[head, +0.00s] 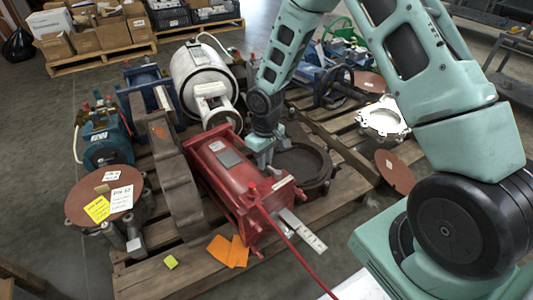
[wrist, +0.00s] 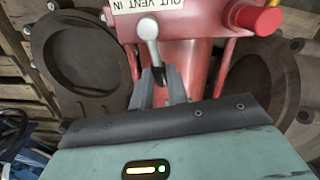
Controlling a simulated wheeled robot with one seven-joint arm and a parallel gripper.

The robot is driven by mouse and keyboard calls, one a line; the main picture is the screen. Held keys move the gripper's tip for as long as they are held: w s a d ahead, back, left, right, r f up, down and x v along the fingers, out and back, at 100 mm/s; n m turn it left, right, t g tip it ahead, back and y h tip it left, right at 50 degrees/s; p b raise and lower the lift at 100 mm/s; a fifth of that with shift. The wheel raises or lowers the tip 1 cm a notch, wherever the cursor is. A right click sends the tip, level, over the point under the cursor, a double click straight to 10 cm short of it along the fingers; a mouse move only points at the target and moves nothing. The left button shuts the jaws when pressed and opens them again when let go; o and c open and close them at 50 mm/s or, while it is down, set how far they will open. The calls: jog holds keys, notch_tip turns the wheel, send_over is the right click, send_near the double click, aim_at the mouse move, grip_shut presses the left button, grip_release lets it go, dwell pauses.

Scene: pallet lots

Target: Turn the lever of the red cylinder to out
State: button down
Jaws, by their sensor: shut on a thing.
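The red cylinder (head: 228,172) lies on its side on the wooden pallet in the head view. Its red body also fills the top middle of the wrist view (wrist: 200,60). My gripper (wrist: 160,82) is shut on the lever's stem.
A dark curved casting (head: 178,185) stands close left of the cylinder, and a dark ring (head: 303,168) lies to its right. A white motor-like unit (head: 200,80) is behind. A red knob (wrist: 268,20) sticks out right of the label. A red hose (head: 295,250) runs forward.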

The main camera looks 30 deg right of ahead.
jog(key=shift+s+a+n+p, duration=0.25)
jog(key=shift+a+n+p, duration=0.1)
jog(key=shift+n+p, duration=0.7)
jog(key=shift+s+a+n+p, duration=0.25)
jog(key=shift+a+n+p, duration=0.15)
jog(key=shift+n+p, duration=0.65)
jog(key=shift+s+a+n+p, duration=0.25)
jog(key=shift+a+n+p, duration=0.1)
jog(key=shift+n+p, duration=0.7)
jog(key=c, duration=1.4)
grip_release()
jog(key=shift+o, duration=0.2)
notch_tip(320, 180, up, 17)
jog(key=p, duration=0.6)
jog(key=shift+r, duration=0.2)
jog(key=shift+w+d, duration=0.1)
jog(key=shift+w, duration=0.05)
